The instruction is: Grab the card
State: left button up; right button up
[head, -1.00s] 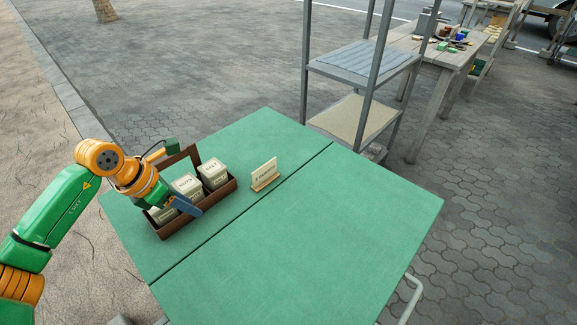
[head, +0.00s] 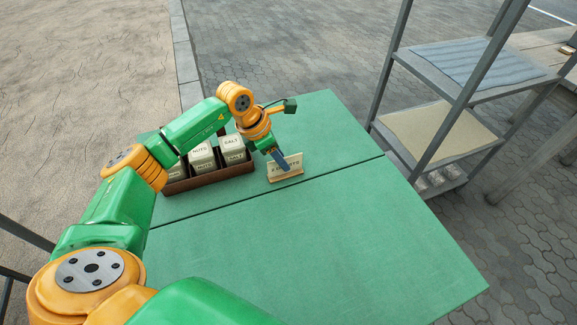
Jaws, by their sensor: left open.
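The card (head: 291,167) is a small cream sign with dark lettering, standing upright in a wooden base on the green table (head: 320,240). My left gripper (head: 282,162) is open at the card's upper left part, with a blue finger in front of its face. The finger hides some of the lettering. I cannot tell whether the fingers touch the card. My right gripper is not in view.
A brown wooden caddy (head: 210,178) with several cream tins, some marked salt and nuts, stands left of the card. My left arm passes over its left end. A metal shelf rack (head: 428,130) stands behind right. The table's front and right are clear.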

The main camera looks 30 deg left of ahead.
aim_at(285, 173)
pick_arm(q)
jog(key=x, duration=0.3)
jog(key=shift+w, duration=0.15)
grip_shut()
